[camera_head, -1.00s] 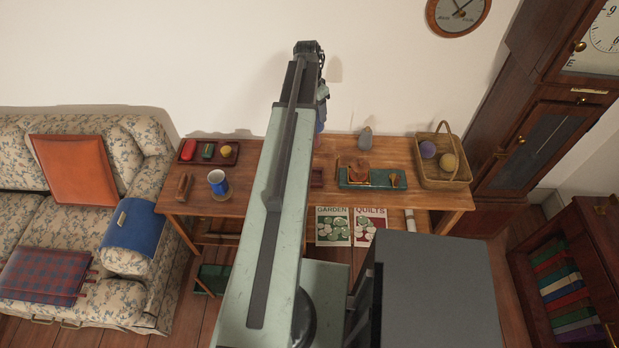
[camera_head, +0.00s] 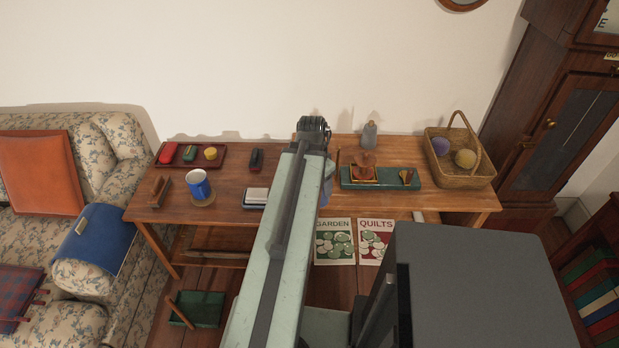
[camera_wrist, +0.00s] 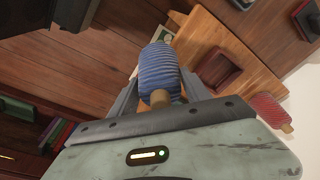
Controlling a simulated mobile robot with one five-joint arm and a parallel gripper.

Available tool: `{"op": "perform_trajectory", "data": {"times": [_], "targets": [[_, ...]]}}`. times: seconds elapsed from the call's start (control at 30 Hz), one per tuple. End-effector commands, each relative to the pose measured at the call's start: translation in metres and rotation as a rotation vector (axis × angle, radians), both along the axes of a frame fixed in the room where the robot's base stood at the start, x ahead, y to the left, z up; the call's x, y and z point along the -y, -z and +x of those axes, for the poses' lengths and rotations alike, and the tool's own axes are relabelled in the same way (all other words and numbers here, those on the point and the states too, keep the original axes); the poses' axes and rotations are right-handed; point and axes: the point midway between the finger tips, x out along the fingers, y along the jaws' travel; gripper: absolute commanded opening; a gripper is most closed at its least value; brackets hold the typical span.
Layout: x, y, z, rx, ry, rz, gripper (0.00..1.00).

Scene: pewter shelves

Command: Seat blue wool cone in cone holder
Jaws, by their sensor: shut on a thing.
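The blue wool cone (camera_wrist: 158,68) is ribbed, with a wooden tip toward my wrist. My gripper (camera_wrist: 158,85) is shut on it in the wrist view, one finger on each side. In the head view my arm hides most of the gripper; a bluish sliver (camera_head: 328,183) shows right of the arm's end, over the table (camera_head: 229,190). A square brown wooden piece with a dark recess (camera_wrist: 218,74), possibly the cone holder, sits on the table in the wrist view, right of the cone and apart from it. It is hidden in the head view.

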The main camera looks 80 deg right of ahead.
Motion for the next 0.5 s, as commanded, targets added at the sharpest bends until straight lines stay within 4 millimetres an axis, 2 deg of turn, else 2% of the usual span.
{"op": "perform_trajectory", "data": {"times": [0.3,0.4,0.5], "targets": [[0.094,0.010,0.033,0.001,-0.002,0.000,0.05],[0.117,0.012,0.042,0.001,-0.002,0.000,0.05],[0.131,0.013,0.048,0.001,-0.002,0.000,0.05]]}}
